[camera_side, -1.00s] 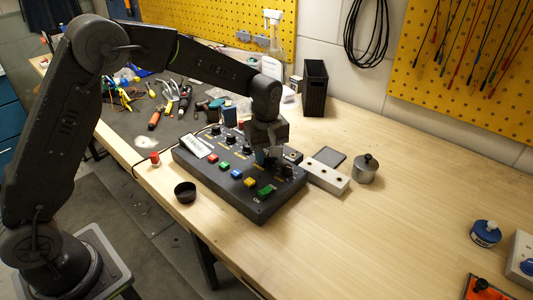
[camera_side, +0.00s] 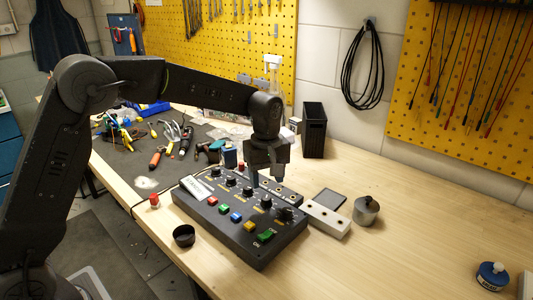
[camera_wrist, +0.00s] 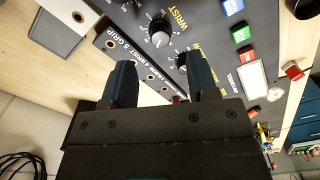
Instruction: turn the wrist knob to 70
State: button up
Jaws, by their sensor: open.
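The wrist knob (camera_wrist: 160,38) is a round dark knob on the control box (camera_side: 232,232), with the yellow word WRIST beside it in the wrist view. My gripper (camera_side: 267,181) is above the box's right half in the side view, apart from the knobs. In the wrist view my gripper (camera_wrist: 162,82) has its two blue-grey fingers spread with nothing between them, and the knob lies beyond the fingertips. A second knob (camera_wrist: 183,60) is partly hidden by the right finger. The side view is too small to read the labels or the dial setting.
A black cup (camera_side: 184,236) and a red-topped item (camera_side: 154,201) are on the left. Tools lie on the dark mat.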

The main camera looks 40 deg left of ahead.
aim_at(265, 199)
notch_tip(265, 199, up, 8)
jog(key=shift+f, duration=0.15)
dwell(0.3)
jog(key=s+a+r+m+t, duration=0.1)
jog(key=s+r+m+t, duration=0.15)
jog(key=s, duration=0.55)
jog(key=s+a+r+m+t, duration=0.1)
jog(key=s+a+r+m, duration=0.2)
jog(key=s, duration=0.4)
jog(key=s+f+m+t, duration=0.1)
jog(key=s+f+m, duration=0.1)
jog(key=s, duration=0.4)
jog(key=s+f+m+t, duration=0.1)
jog(key=s+f+m, duration=0.1)
jog(key=s+m, duration=0.3)
jog(key=shift+s+f, duration=0.25)
jog(key=shift+s, duration=0.7)
dwell(0.7)
